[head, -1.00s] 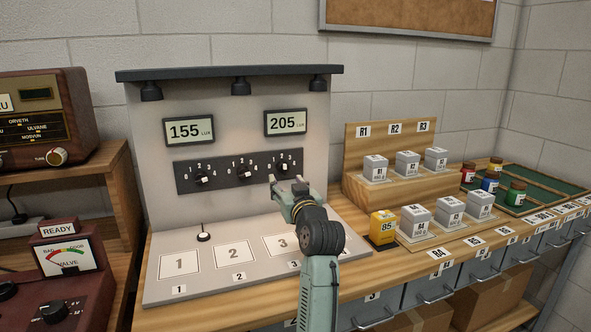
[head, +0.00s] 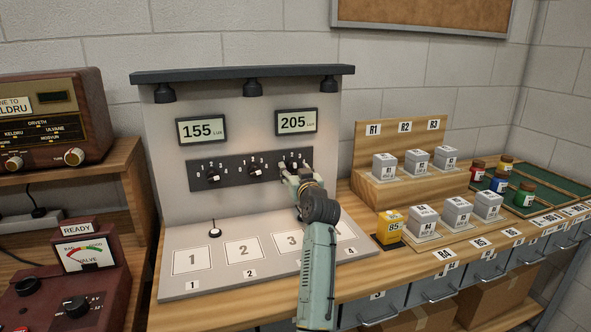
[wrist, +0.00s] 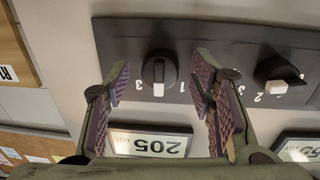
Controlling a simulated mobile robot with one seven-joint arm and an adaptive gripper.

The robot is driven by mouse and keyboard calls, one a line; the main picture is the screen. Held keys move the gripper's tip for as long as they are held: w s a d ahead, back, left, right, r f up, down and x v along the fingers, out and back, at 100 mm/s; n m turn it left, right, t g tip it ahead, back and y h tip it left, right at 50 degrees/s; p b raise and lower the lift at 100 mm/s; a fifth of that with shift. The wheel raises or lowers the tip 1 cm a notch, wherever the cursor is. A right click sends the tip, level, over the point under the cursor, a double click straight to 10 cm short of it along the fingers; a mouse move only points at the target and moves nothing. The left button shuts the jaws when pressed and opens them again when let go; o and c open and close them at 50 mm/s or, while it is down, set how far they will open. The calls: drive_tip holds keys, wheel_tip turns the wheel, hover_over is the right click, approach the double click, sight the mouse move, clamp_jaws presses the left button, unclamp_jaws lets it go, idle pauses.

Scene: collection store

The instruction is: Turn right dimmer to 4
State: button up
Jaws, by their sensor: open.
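The right dimmer is a round black knob (wrist: 160,72) with a white pointer mark, on a dark panel. In the wrist view, which is upside down, the mark sits between the printed 1 and 3. My gripper (head: 297,172) is open, at the right end of the panel in the head view, where it mostly hides this knob. In the wrist view my gripper's fingers (wrist: 162,78) stand on either side of the knob, with a visible gap on both sides. The right display (head: 296,121) reads 205 lux.
The middle dimmer (head: 255,171) and left dimmer (head: 213,176) share the panel. The left display (head: 201,130) reads 155 lux. Numbered pads and a small toggle (head: 215,230) lie below on the board. A yellow block (head: 389,228) and several grey blocks stand to the right.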

drive_tip(key=shift+c, duration=0.5)
drive_tip(key=c, duration=1.1)
